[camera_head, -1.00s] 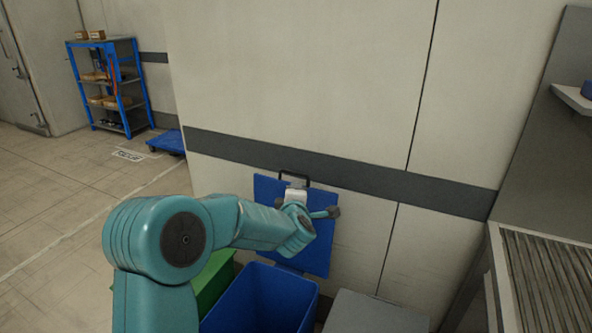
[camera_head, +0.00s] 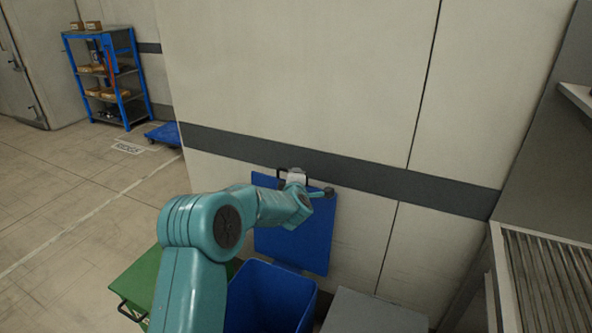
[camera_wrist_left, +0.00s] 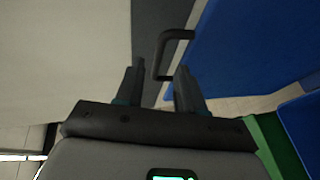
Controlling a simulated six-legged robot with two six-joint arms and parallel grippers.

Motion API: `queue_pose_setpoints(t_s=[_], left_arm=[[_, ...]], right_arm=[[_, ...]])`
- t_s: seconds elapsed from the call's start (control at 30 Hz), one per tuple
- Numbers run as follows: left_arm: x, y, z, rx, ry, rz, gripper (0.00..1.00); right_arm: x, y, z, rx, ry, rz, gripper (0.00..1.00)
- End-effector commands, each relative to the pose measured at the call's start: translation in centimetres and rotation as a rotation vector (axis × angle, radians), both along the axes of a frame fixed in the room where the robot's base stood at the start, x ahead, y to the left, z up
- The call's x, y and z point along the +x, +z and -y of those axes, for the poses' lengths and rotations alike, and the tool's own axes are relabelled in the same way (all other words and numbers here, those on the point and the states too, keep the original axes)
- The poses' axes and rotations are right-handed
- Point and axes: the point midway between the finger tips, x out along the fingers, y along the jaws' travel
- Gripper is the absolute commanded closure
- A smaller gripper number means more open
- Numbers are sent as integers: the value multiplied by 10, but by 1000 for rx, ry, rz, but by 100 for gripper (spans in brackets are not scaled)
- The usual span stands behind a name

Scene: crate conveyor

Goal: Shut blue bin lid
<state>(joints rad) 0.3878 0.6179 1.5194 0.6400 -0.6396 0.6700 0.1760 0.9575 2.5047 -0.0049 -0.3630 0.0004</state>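The blue bin (camera_head: 268,300) stands against the wall, with its blue lid (camera_head: 305,237) raised upright behind its opening. The lid's black handle (camera_head: 282,177) is at the lid's top edge, partly hidden by my left gripper (camera_head: 292,178). In the left wrist view the handle (camera_wrist_left: 160,48) shows with one end between the two fingertips of my left gripper (camera_wrist_left: 160,68). The fingers are apart, with gaps beside the handle, so it is not clamped. The blue lid (camera_wrist_left: 245,45) fills the right of that view. My right gripper is not in view.
A green bin (camera_head: 145,280) with its lid down stands left of the blue bin, partly behind my arm. A grey box-like top (camera_head: 375,312) is to the right, then a roller conveyor (camera_head: 550,280). The wall (camera_head: 300,80) is close behind the lid.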

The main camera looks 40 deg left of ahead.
Motion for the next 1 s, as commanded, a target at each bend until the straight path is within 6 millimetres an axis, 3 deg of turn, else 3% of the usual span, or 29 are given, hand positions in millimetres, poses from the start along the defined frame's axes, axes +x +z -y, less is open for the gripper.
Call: queue_pose_setpoints(t_s=[0.33,0.8,0.93,1.0], left_arm=[[42,-13,-37,0,1,0,62],[50,-17,-44,1,0,0,62],[50,-17,-43,1,0,0,100],[50,-17,-43,1,0,-1,100]], right_arm=[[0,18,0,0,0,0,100],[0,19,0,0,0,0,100],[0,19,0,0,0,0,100],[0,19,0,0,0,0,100]])
